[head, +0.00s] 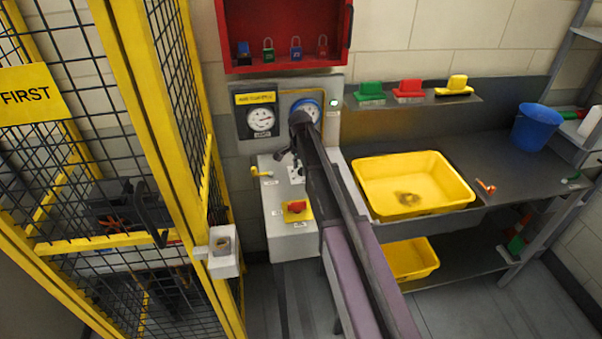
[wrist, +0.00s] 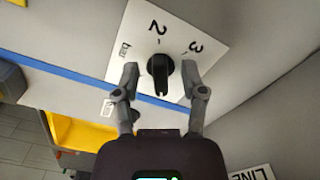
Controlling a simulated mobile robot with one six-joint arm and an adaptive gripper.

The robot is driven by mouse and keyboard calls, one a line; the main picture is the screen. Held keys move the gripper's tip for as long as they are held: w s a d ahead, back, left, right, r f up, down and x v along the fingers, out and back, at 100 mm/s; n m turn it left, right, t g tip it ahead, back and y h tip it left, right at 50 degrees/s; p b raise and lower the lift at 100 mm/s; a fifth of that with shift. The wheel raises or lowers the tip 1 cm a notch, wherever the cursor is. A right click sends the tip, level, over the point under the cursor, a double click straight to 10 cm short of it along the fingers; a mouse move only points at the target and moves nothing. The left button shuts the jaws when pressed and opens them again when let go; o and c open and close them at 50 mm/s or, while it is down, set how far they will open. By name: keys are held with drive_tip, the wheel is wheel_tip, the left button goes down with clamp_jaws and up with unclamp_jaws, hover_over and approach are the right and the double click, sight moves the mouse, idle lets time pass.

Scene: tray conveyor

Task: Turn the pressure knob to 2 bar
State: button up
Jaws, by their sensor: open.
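The black pressure knob (wrist: 160,72) sits on a white dial plate (wrist: 137,45) in the wrist view. The plate reads "2" and "3" with tick marks, and a "bar" label at the left. The knob's long grip runs up and down in the picture; which end is its pointer I cannot tell. My gripper (wrist: 160,78) is open, with one finger on each side of the knob and gaps visible between. In the head view my gripper (head: 287,153) is at the grey control panel, and my arm hides most of the knob area. A blue-rimmed gauge (head: 313,104) is partly covered by my arm.
A second gauge (head: 261,119) is on the panel's left. A red knob on a yellow plate (head: 297,210) and a yellow lever (head: 259,171) are close by on the box. A yellow fence (head: 160,110) stands left; a yellow bin (head: 440,178) is on the bench right.

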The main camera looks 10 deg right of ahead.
drive_tip(key=shift+f, duration=0.25)
drive_tip(key=shift+c, duration=0.2)
